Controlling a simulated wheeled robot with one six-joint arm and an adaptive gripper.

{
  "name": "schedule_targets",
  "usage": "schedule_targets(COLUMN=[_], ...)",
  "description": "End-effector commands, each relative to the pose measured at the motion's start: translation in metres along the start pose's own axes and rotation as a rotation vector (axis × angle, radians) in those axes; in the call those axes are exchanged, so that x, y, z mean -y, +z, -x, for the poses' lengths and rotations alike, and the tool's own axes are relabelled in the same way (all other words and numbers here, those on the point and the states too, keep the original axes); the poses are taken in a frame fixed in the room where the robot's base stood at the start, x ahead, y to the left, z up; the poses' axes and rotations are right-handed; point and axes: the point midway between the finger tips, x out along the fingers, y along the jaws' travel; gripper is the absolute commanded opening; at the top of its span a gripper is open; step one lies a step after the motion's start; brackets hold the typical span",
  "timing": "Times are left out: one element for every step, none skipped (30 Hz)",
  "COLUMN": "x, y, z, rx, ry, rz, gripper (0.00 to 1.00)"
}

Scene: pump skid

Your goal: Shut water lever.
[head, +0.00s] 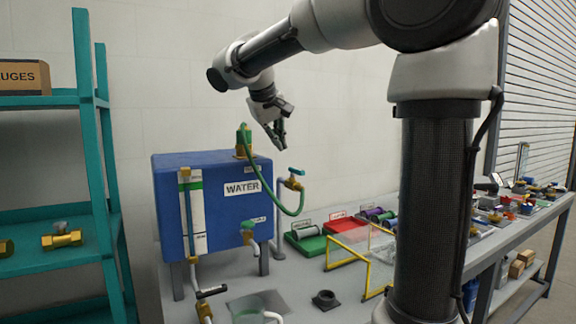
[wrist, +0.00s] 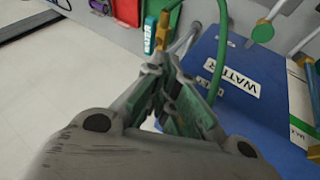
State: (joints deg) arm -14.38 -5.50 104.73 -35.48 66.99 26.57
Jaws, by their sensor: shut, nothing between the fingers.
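The blue tank (head: 215,220) labelled WATER stands on the bench; its label (wrist: 233,73) also shows in the wrist view. On a grey pipe at its right side is a brass valve (head: 292,183) with a teal lever (head: 297,172). In the wrist view the teal lever (wrist: 150,33) lies beside the brass body (wrist: 162,32), just beyond my fingertips. A second tap with a green handle (head: 248,225) is on the tank's front. My gripper (head: 279,143) is shut and empty, above the teal lever and apparently apart from it. In the wrist view its fingers (wrist: 160,72) come together.
A green hose (head: 268,190) loops from the tank top past the valve. A yellow frame (head: 348,262) and coloured trays (head: 310,240) stand to the right. A teal shelf (head: 60,240) is at left. A dark ring (head: 325,298) lies on the bench.

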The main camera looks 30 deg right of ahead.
Motion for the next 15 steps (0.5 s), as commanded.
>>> schedule_targets(x=[-0.0038,-0.0044,-0.0045,-0.0045,-0.0045,-0.0045,-0.0045,-0.0045,-0.0044,-0.0044,-0.0044,-0.0044,-0.0043,-0.0044,-0.0044], y=[0.0,0.001,0.0018,0.0021,0.0022,0.0023,0.0023,0.0024,0.0025,0.0026,0.0027,0.0027,0.0028,0.0029,0.0031], z=[0.0011,0.0008,0.0006,0.0006,0.0006,0.0006,0.0006,0.0006,0.0005,0.0005,0.0004,0.0004,0.0001,-0.0006,-0.0023], rx=[0.002,0.005,0.007,0.008,0.008,0.008,0.008,0.008,0.008,0.008,0.008,0.008,0.008,0.009,0.01], ry=[0.016,0.02,0.021,0.021,0.02,0.02,0.02,0.019,0.019,0.019,0.019,0.019,0.019,0.019,0.019], rz=[-0.025,-0.038,-0.052,-0.059,-0.064,-0.067,-0.067,-0.067,-0.066,-0.066,-0.066,-0.065,-0.065,-0.065,-0.065], gripper=[0.0,0.0,0.0,0.0,0.0,0.0,0.0,0.0,0.0,0.0,0.0,0.0,0.0,0.0,0.0])
